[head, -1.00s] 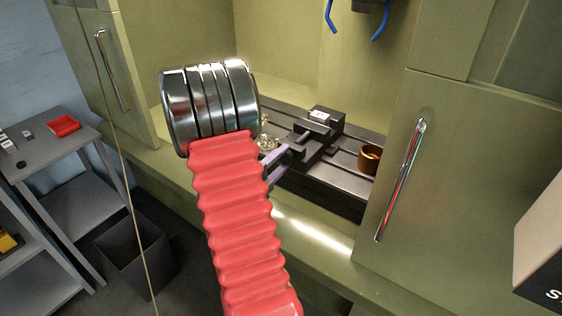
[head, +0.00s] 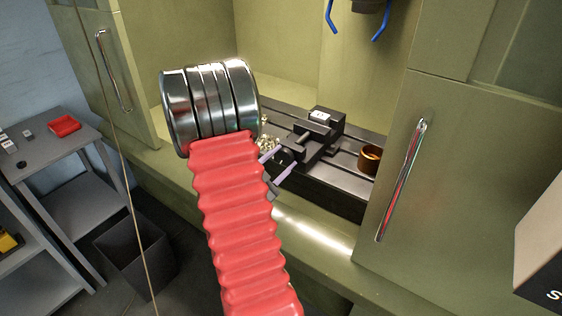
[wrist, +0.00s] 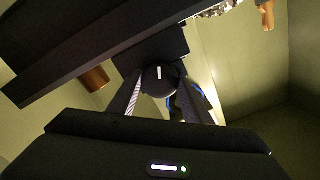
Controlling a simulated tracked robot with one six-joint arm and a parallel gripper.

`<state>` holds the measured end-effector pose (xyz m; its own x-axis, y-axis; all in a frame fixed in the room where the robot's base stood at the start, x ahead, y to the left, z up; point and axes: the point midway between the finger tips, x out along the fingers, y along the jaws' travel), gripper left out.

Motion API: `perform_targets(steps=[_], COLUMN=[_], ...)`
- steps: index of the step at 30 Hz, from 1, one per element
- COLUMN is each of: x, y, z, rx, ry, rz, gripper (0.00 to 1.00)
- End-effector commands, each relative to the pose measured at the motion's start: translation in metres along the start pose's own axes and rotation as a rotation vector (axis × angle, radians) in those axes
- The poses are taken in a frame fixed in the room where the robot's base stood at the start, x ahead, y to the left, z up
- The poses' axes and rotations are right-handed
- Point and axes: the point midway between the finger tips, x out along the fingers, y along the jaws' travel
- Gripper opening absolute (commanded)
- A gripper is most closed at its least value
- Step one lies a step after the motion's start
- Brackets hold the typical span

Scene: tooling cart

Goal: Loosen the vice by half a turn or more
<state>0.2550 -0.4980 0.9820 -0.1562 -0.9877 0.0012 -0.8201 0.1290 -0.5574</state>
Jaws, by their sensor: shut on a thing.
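The dark vice (head: 318,137) sits on the slotted machine table, with a small white label on top. A round black knob (head: 286,157) at its near end sits between the pale purple fingers of my gripper (head: 279,164). In the wrist view the knob (wrist: 158,85) shows a short white mark, pointing roughly up in the picture. My gripper (wrist: 159,98) has a finger on each side of the knob and is shut on it. My red bellows arm and its metal rings hide the left part of the table in the head view.
A copper-coloured cup (head: 369,158) stands on the table right of the vice. Metal chips (head: 268,143) lie left of it. A cabinet door with a chrome handle (head: 400,180) flanks the opening at right. Blue nozzles (head: 380,22) hang above.

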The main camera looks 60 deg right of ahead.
Motion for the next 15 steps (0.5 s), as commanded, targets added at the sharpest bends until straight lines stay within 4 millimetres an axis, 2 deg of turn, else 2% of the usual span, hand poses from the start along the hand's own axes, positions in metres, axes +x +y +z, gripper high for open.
perform_targets(steps=[6,15], x=[-0.0012,-0.0012], y=[0.0018,0.0023], z=[0.0037,0.0038], rx=[-0.140,-0.219], ry=[-0.011,-0.010], rz=[0.001,0.000], gripper=[0.22,0.22])
